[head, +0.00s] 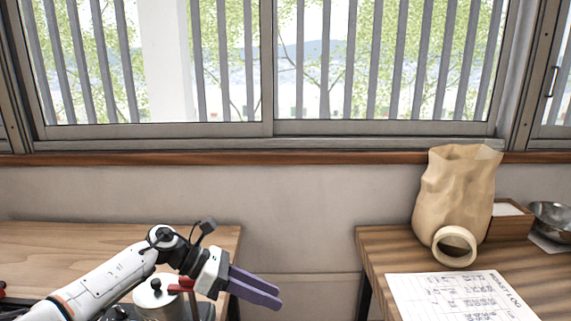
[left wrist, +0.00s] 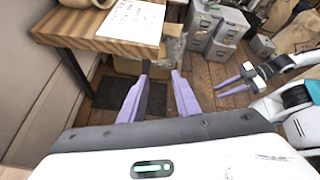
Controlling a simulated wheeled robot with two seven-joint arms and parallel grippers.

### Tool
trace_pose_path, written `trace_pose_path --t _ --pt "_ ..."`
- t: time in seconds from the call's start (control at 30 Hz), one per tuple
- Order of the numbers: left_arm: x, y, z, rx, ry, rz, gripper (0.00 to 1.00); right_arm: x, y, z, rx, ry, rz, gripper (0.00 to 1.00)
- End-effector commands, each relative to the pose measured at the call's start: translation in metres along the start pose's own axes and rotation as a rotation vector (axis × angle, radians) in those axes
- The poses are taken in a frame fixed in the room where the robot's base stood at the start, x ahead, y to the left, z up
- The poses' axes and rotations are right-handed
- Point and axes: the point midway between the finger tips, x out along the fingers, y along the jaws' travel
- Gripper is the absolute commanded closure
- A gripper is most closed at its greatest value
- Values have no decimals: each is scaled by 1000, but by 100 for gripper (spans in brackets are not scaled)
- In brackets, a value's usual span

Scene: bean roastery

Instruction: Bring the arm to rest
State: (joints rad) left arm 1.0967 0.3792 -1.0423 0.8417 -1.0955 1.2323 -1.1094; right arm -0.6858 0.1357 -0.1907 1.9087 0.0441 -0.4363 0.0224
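In the head view my left arm comes in from the lower left over the left table (head: 60,245). Its gripper (head: 280,299) has purple fingers that point right and slightly down, past the table's right edge toward the gap between the tables. In the left wrist view the left gripper (left wrist: 159,76) has its fingers apart with nothing between them, only floor behind. My right gripper (left wrist: 217,91) shows in the left wrist view at the right, its purple fingers apart and empty. The right gripper is outside the head view.
A metal canister (head: 158,296) with a black knob stands on the left table beside my left arm.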

Motion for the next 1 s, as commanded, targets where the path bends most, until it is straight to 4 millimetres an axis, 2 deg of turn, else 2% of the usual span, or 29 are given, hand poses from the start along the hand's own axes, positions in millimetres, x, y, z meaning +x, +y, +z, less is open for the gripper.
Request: trace_pose_path --t 0.03,0.1,0.2,0.33,0.47,0.57,0.67,0.8,0.87,0.9,1.0 --pt "31 -16 0 -103 -112 -31 70 0 0 0 0 0 0 74" --pt "58 -31 6 -263 -266 -58 70 0 0 0 0 0 0 74" --pt "82 -47 11 -523 -478 -93 70 0 0 0 0 0 0 74" --pt "91 -55 4 -909 -734 -135 70 0 0 0 0 0 0 74" --pt "84 -53 -29 -1330 -970 -162 70 0 0 0 0 0 0 74" --pt "75 -52 -74 -1669 -1139 -173 70 0 0 0 0 0 0 74" --pt "64 -58 -132 -2012 -1301 -171 70 0 0 0 0 0 0 74" --pt "52 -89 -228 -2487 -1519 -144 70 0 0 0 0 0 0 74" --pt "47 -108 -266 -2667 -1605 -123 70 0 0 0 0 0 0 74" --pt "44 -122 -288 2619 1565 102 70 0 0 0 0 0 0 74" --pt "39 -155 -331 2428 1434 55 70 0 0 0 0 0 0 74"
